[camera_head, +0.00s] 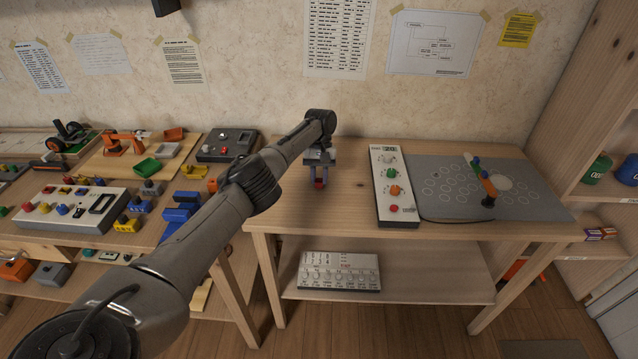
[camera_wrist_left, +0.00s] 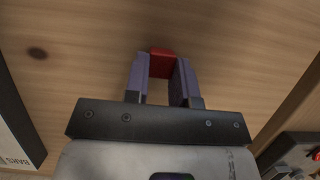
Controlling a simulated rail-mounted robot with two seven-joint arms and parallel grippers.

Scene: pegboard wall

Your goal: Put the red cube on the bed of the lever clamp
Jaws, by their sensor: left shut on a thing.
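The red cube (camera_head: 319,184) is between the fingertips of my left gripper (camera_head: 319,181), over the left part of the right-hand wooden table. The left wrist view shows the red cube (camera_wrist_left: 162,63) pinched between the two purple fingers (camera_wrist_left: 164,76). The gripper points down. I cannot tell whether the cube touches the tabletop. An orange lever-like part (camera_head: 488,187) with a black knob stands on the grey board at the right; I cannot tell for sure that it is the lever clamp, and its bed is not clear. My right gripper is not in view.
A white control panel (camera_head: 393,185) with coloured knobs lies between the gripper and the grey board (camera_head: 445,205). The wooden tabletop (camera_head: 350,205) around the gripper is clear. The left table holds many parts, including a white button box (camera_head: 75,205) and a dark box (camera_head: 225,145).

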